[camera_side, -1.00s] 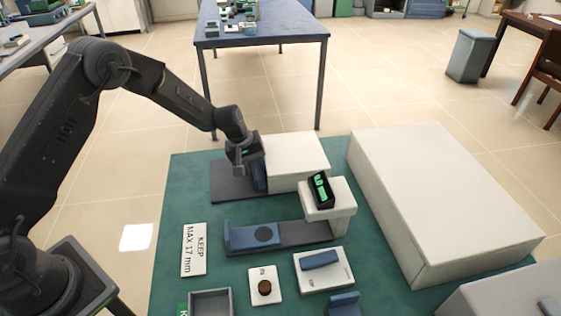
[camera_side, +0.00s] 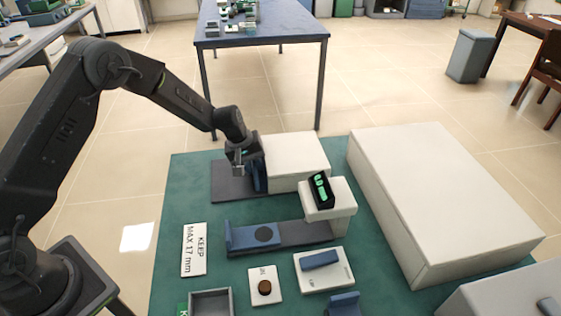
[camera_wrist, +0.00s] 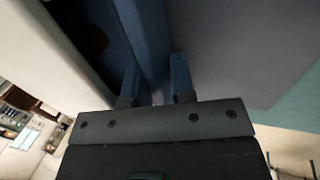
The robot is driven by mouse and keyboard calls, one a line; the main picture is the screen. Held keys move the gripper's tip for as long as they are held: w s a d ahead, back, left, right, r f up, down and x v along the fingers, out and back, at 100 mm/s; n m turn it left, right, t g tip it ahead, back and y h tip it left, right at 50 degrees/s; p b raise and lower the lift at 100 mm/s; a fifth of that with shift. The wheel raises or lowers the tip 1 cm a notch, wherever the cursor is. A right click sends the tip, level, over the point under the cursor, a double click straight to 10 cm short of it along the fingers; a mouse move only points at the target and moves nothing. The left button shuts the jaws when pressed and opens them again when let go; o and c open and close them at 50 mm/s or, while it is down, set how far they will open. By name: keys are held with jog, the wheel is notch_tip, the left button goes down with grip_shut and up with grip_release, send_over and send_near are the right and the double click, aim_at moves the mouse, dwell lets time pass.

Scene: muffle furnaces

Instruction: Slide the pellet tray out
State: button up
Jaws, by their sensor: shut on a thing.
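The pellet tray (camera_side: 260,178) shows as a narrow blue upright front at the left end of the white furnace block (camera_side: 298,158), over a dark grey base. My gripper (camera_side: 252,166) is at this front and partly hides it. In the wrist view, my gripper (camera_wrist: 156,82) has a finger on each side of the blue front plate (camera_wrist: 150,35) and is shut on it. A dark round shape (camera_wrist: 88,36) shows behind the plate in the shaded blue tray interior. The rest of the tray is hidden by the block.
A dark base strip (camera_side: 232,190) lies left of the block. A large white box (camera_side: 440,195) is at right. The green mat (camera_side: 190,205) is clear at left.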

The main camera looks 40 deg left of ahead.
jog(key=shift+s+f, duration=0.1)
jog(key=shift+f, duration=0.15)
jog(key=shift+s+a, duration=5.1)
jog(key=shift+s, duration=0.2)
jog(key=o, duration=0.4)
jog(key=shift+s+a, duration=0.1)
jog(key=shift+o, duration=0.4)
jog(key=shift+r, duration=0.1)
jog(key=shift+w+r, duration=0.15)
jog(key=shift+r, duration=0.7)
jog(key=shift+w+r, duration=0.1)
jog(key=shift+r, duration=2.65)
